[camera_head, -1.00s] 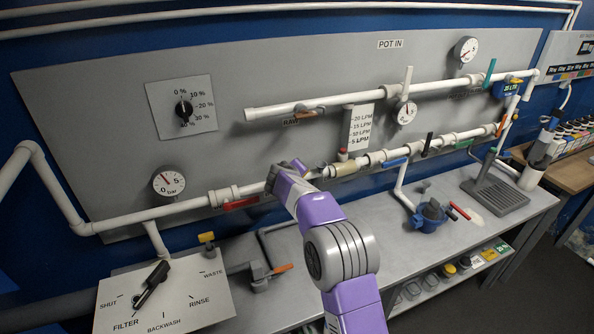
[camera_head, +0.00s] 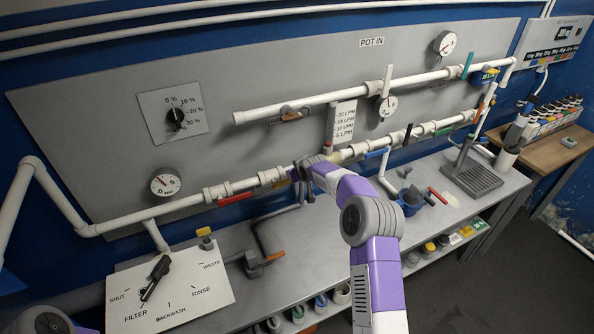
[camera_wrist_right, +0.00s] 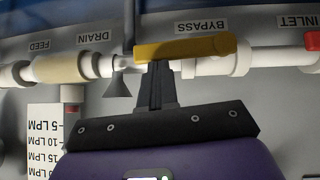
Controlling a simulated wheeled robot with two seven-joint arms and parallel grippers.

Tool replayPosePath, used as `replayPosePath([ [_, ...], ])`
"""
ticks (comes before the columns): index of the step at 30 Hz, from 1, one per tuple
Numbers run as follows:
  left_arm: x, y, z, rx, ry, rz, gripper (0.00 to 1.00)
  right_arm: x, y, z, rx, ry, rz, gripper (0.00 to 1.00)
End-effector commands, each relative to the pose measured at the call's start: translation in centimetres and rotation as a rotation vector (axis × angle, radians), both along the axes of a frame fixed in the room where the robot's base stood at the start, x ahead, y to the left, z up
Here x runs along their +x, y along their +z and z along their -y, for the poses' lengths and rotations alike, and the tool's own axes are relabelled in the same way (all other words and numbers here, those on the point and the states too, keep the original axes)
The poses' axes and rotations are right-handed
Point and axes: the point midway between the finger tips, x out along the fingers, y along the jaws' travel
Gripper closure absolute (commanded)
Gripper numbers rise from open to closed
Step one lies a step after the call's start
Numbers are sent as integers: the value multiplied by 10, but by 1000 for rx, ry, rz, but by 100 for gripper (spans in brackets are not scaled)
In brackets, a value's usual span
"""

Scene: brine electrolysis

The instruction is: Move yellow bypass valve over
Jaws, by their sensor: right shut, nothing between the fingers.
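The yellow bypass valve handle (camera_wrist_right: 185,48) lies nearly along the white pipe under the BYPASS label in the right wrist view. In the head view the right gripper (camera_head: 300,178) is at the lower pipe, right of the red handle. My left gripper is not in view.
The red inlet handle (camera_head: 235,199) is on the same pipe. A filter selector plate (camera_head: 190,298) stands front left. An orange-handled valve (camera_head: 255,268) and a blue pump (camera_head: 411,200) are on the grey bench. A flow scale (camera_wrist_right: 47,140) is near the gripper.

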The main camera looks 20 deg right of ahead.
Motion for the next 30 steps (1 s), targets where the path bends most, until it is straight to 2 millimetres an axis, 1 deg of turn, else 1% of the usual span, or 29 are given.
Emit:
replayPosePath([
  [1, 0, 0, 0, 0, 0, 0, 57, 0, -3, 0, 0, 1, -4, 100],
  [5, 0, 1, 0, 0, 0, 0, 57, -1, -4, 1, -1, 1, -4, 100],
  [20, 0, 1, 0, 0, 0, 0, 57, -1, -4, 2, -3, 0, -4, 100],
  [23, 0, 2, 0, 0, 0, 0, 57, -1, -2, 2, -4, -1, -4, 100],
  [30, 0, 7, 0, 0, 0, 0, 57, 0, 9, 2, -4, -1, -1, 100],
])
